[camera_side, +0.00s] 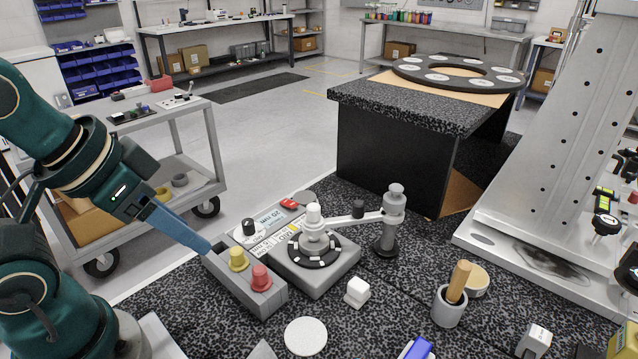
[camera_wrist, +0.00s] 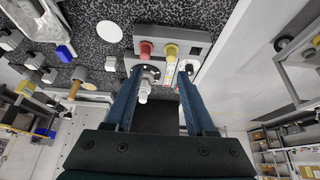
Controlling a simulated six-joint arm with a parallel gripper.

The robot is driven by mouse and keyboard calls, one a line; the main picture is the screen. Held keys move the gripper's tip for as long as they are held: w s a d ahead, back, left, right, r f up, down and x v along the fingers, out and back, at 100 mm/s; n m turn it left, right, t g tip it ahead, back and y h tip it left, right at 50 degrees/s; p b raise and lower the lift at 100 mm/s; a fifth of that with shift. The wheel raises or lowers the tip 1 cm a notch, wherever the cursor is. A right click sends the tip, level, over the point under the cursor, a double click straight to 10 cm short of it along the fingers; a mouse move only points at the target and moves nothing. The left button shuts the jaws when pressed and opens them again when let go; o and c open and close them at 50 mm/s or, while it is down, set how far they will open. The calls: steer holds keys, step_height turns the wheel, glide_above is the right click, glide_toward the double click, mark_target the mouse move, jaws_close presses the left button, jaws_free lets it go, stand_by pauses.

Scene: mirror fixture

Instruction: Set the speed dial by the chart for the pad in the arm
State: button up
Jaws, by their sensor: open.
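A low grey machine (camera_side: 335,283) stands on the speckled bench. A pivoting arm (camera_side: 350,219) reaches from a grey post (camera_side: 392,235) over its dark round plate (camera_side: 325,258). A pale-topped grey piece (camera_side: 313,213) sits under the arm's end; which pad it is I cannot tell. A black knob (camera_side: 249,226) on a white disc looks like the speed dial. Printed labels (camera_side: 270,216) lie beside it, too small to read fully. A grey rack (camera_side: 265,300) holds a yellow pad (camera_side: 238,258) and a red pad (camera_side: 260,276). My gripper (camera_side: 207,247) is open and empty, near the rack's left end.
A red switch (camera_side: 289,203) is at the machine's back. A white block (camera_side: 357,291), a white disc (camera_side: 305,336) and a cup with a wooden handle (camera_side: 449,313) stand at the front and right. A tall metal fixture (camera_side: 560,130) bounds the right side. A cart (camera_side: 185,135) is behind my gripper.

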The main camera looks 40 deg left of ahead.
steer(key=m, duration=0.2)
steer(key=m+g, duration=0.4)
steer(key=m, duration=0.6)
glide_above(248, 221)
steer(key=d, duration=0.2)
step_height(248, 221, down, 3)
steer(key=shift+n+g, duration=0.3)
steer(key=shift+g, duration=0.5)
steer(key=f, duration=0.2)
steer(key=a+f, duration=0.1)
steer(key=f, duration=0.2)
steer(key=a+f, duration=0.1)
steer(key=f, duration=0.1)
steer(key=shift+s+f, duration=0.1)
steer(key=shift+f, duration=1.05)
jaws_close()
